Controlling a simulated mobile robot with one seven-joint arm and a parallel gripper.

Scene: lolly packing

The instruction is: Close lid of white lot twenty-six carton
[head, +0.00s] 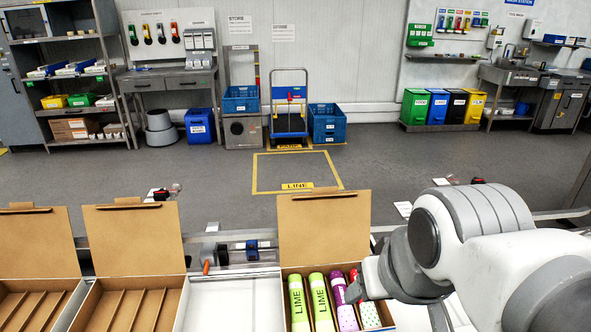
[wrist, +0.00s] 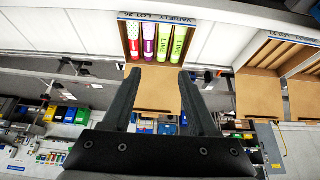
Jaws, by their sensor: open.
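The lot twenty-six carton (head: 284,312) stands at the front centre of the head view, its tan lid (head: 325,225) upright at the back. Two green LIME tubes (head: 309,302), a purple one (head: 340,296) and a red one (head: 354,275) lie in it. The wrist view shows the carton's "VARIETY LOT 26" label (wrist: 150,17) and the lid (wrist: 158,92) hanging between the fingers in the picture. My gripper (wrist: 160,72) is open and empty at the carton. I cannot tell whether it touches the lid. My arm hides the carton's right side in the head view.
Two other cartons with raised lids (head: 135,240) (head: 38,242) stand to the left, with empty slots. A white surface (head: 232,303) lies between them and the lot twenty-six carton. Behind the bench are a rail with small devices (head: 247,250) and open floor.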

